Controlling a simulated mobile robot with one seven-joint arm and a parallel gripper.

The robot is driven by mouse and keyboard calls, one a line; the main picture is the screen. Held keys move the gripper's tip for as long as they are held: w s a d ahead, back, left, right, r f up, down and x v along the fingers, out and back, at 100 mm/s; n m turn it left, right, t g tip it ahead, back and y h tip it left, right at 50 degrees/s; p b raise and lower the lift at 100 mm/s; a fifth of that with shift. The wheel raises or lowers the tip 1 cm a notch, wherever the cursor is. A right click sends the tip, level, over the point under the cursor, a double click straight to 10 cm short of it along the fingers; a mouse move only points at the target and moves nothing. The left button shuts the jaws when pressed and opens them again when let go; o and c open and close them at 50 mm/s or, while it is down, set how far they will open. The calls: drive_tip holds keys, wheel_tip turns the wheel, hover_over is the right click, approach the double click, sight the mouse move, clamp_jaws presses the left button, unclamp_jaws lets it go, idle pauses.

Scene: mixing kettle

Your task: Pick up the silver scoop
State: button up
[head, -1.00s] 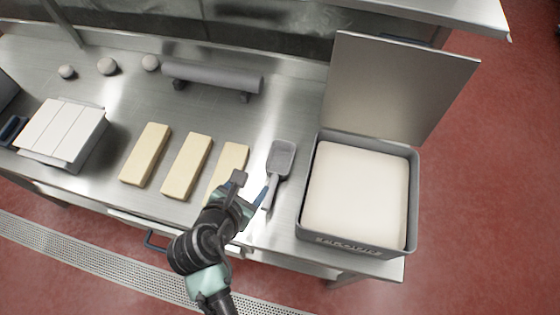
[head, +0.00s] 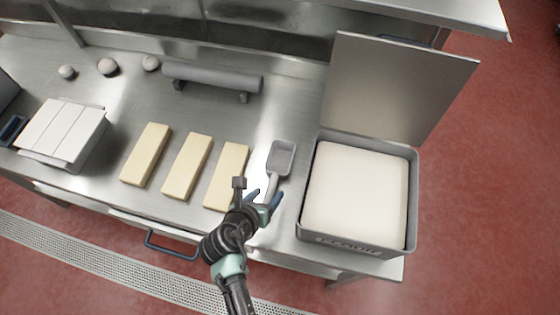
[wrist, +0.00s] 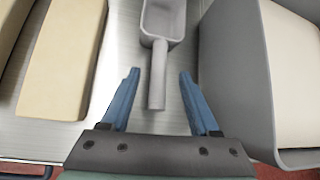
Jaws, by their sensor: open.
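The silver scoop (head: 281,158) lies on the steel table between the yellow blocks and the grey bin, its bowl toward the back and its handle toward the front. In the wrist view the scoop's handle (wrist: 157,85) points down between my two blue fingers. My gripper (head: 263,196) is open and empty at the handle's front end. In the wrist view my gripper (wrist: 158,75) has a finger on each side of the handle, with a gap on both sides. The height of the fingers above the table is hard to tell.
A grey bin (head: 303,215) of white material with a raised lid (head: 395,88) stands right of the scoop. Several yellow blocks (head: 187,165) lie left. A grey roller (head: 212,77) is behind. Bare table lies between the blocks and the roller.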

sight(270, 188)
drive_tip(key=shift+w+r+x, duration=0.15)
drive_tip(key=shift+w+x, duration=0.05)
drive_tip(key=shift+x, duration=1.1)
drive_tip(key=shift+w+r+x, duration=0.15)
drive_tip(key=shift+x, duration=1.1)
drive_tip(key=shift+a, duration=0.1)
clamp_jaws()
